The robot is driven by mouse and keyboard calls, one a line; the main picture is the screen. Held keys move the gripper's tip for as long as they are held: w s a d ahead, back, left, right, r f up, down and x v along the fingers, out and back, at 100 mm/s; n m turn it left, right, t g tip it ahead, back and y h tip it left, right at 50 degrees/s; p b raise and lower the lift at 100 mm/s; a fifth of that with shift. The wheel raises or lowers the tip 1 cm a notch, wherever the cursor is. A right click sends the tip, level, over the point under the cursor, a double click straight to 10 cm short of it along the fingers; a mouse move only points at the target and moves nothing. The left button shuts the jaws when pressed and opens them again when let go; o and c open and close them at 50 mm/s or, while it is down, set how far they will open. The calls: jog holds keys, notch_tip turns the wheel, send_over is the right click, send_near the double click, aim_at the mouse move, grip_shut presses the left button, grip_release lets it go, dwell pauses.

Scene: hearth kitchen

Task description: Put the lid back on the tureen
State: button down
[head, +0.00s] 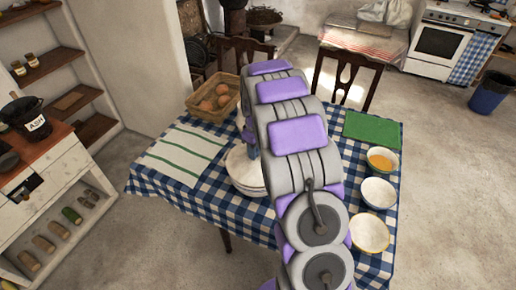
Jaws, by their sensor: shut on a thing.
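A white tureen (249,188) stands near the middle of the table, partly hidden behind my arm. A pale domed lid (241,165) shows just above its rim. My gripper (251,150) shows only in part beside my arm, directly over the lid, shut on it. The fingertips and the grip point are hidden. The lid appears to be at or very near the tureen's rim; I cannot tell if it is fully seated.
The table with a blue checked cloth (225,207) holds a basket (199,106) of brown round items, a striped towel (182,152), a green mat (372,129) and three bowls (378,193) at right. Chairs (345,75) stand behind; shelves are at left.

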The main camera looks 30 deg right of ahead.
jog(key=shift+d+f, duration=0.1)
jog(key=shift+d, duration=0.8)
jog(key=shift+a, duration=0.9)
jog(key=shift+d+f+p, duration=0.1)
jog(key=shift+d+p, duration=0.2)
jog(key=shift+d, duration=0.35)
jog(key=shift+a+f, duration=0.25)
jog(key=shift+a, duration=0.5)
jog(key=shift+d, duration=0.1)
jog(key=shift+d, duration=0.3)
